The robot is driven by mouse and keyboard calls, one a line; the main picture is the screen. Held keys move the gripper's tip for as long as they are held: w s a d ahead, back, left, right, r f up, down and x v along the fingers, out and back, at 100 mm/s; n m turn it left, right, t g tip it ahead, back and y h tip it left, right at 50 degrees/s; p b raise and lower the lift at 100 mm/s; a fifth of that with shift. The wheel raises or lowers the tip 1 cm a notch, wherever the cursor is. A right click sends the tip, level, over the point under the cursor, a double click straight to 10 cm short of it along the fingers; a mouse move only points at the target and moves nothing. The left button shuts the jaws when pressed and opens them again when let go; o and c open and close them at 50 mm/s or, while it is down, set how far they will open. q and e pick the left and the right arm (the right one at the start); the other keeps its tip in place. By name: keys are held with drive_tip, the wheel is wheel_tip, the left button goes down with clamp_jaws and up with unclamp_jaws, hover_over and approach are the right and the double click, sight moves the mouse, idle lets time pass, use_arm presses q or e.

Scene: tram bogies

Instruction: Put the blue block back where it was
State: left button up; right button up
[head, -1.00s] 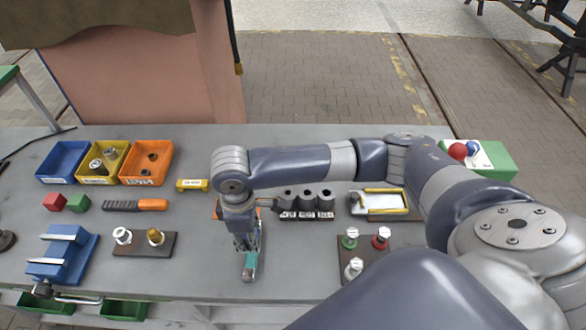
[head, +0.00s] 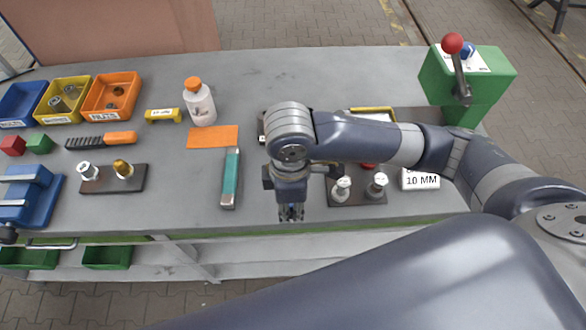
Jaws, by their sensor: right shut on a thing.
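My right gripper (head: 291,213) points down over the front part of the bench, right of a teal-handled tool. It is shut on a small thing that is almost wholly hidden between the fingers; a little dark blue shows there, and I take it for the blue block. No other loose blue block shows. My left gripper is not in view.
The teal tool (head: 230,180) lies below an orange mat (head: 213,137). A bottle (head: 200,104) stands behind it. A plate with two bolts (head: 113,178), a blue vise (head: 28,196) and part bins (head: 110,95) are left. A bolt stand (head: 358,198) is close right of the gripper.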

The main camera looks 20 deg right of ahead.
drive_tip(key=w+d, duration=0.1)
drive_tip(key=w, duration=0.2)
drive_tip(key=w+d+p, duration=0.1)
drive_tip(key=w, duration=0.3)
drive_tip(key=w+d+f+p, duration=0.1)
drive_tip(key=w, duration=0.2)
drive_tip(key=shift+w, duration=0.25)
drive_tip(key=shift+w+d, duration=0.1)
drive_tip(key=shift+w, duration=0.05)
wheel_tip(320, 180, down, 3)
drive_tip(key=shift+p, duration=0.75)
drive_tip(key=shift+f, duration=0.25)
drive_tip(key=shift+f, duration=0.15)
drive_tip(key=o, duration=1)
drive_tip(key=shift+o, duration=0.2)
wheel_tip(320, 180, up, 12)
drive_tip(key=b, duration=0.2)
drive_tip(key=shift+b, duration=0.4)
